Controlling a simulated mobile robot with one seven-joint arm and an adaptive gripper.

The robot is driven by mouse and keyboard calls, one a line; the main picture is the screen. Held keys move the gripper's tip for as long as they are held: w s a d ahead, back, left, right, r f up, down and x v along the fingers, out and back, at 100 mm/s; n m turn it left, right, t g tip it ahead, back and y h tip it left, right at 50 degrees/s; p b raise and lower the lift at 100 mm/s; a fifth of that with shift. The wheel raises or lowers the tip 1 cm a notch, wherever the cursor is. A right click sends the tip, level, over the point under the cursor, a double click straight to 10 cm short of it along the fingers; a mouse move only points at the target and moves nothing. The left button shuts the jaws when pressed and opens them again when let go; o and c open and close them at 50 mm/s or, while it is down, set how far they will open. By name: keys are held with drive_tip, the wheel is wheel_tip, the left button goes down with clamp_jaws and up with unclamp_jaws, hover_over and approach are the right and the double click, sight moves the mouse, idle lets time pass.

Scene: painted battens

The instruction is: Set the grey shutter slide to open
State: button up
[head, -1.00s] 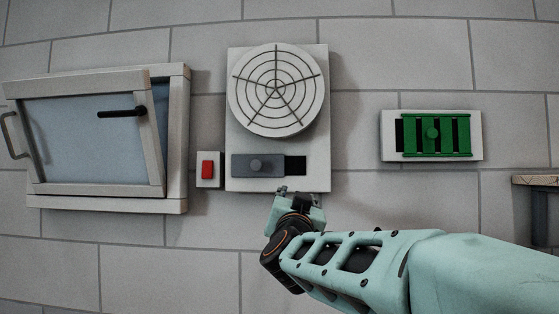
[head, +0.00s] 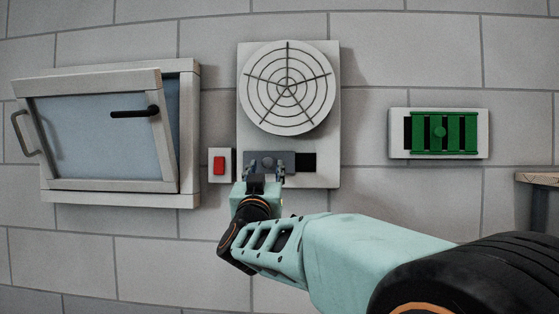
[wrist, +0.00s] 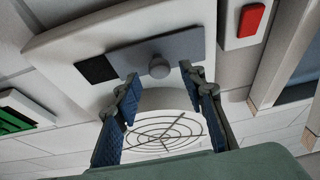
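The grey shutter slide (head: 288,158) is a flat plate with a round knob (head: 268,163), set low on a pale panel under a round grille. In the head view it covers the left of its track, and a dark slot (head: 306,162) shows to its right. The slide (wrist: 190,46), its knob (wrist: 159,67) and the slot (wrist: 97,69) also show in the wrist view, with left and right swapped. My gripper (head: 266,170) is open just in front of the slide. In the wrist view its fingertips (wrist: 160,76) are spread either side of the knob, with no contact visible.
A red switch (head: 219,165) sits close left of the panel. Further left is a tilted window (head: 100,72) with a black handle. A green slatted slide (head: 440,132) is on the right wall. A table corner (head: 540,178) shows at the right edge.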

sight(268, 163)
drive_tip(key=shift+x, duration=1.05)
clamp_jaws()
